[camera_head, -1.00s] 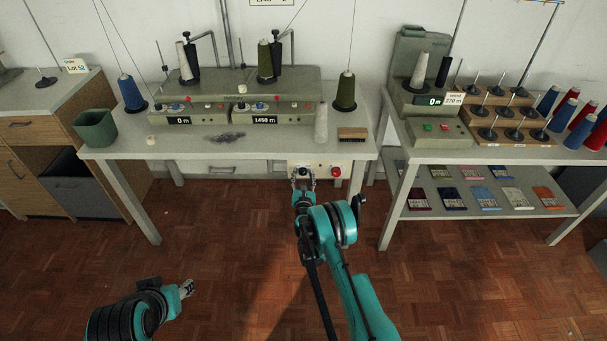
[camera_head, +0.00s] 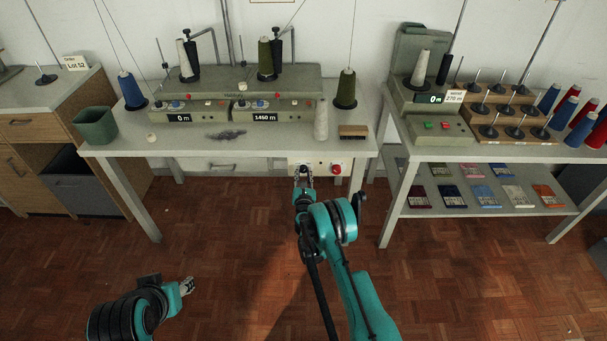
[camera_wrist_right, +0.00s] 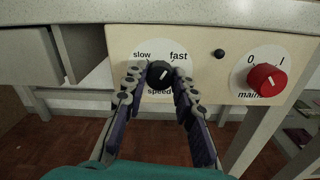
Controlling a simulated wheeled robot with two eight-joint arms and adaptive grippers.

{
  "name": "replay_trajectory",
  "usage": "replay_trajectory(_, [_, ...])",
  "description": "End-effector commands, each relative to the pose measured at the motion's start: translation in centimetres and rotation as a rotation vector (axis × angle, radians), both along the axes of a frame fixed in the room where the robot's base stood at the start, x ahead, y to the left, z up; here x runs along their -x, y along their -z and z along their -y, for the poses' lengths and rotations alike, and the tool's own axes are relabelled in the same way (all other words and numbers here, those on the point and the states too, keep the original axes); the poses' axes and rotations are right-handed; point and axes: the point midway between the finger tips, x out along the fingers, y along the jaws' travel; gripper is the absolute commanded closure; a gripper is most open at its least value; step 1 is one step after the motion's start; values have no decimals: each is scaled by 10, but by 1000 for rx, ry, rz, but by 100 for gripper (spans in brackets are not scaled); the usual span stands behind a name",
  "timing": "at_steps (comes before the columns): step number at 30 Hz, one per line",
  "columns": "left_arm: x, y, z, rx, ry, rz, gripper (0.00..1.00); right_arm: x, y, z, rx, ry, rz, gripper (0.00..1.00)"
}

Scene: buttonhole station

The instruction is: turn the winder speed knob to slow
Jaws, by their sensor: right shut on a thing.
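The winder speed knob (camera_wrist_right: 160,74) is black and sits on a white dial marked "slow" on the left, "fast" on the right and "speed" below, in the right wrist view. Its pale pointer line seems to lean up and right, toward "fast". My right gripper (camera_wrist_right: 160,80) is shut on the knob, one finger on each side. In the head view my right gripper (camera_head: 304,172) is at the control panel (camera_head: 321,165) under the table's front edge and hides the knob. My left gripper (camera_head: 187,286) is over the floor, away from the table; its fingers are too small to read.
A red mains knob (camera_wrist_right: 266,80) marked 0 and 1 is right of the speed dial, with a small black button (camera_wrist_right: 218,53) between. The winder (camera_head: 250,90) runs along the table top (camera_head: 280,140) above. A second table (camera_head: 480,154) stands to the right.

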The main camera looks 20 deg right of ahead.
Motion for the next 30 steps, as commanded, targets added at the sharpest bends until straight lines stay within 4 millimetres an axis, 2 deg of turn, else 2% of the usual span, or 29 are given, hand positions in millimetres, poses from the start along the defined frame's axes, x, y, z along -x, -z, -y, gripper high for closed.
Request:
replay_trajectory(11, [0,0,0,0,0,0,60,-1,-1,0,130,1,-37,100])
replay_trajectory(30, [0,0,0,0,0,0,60,-1,-1,-1,700,0,-201,100])
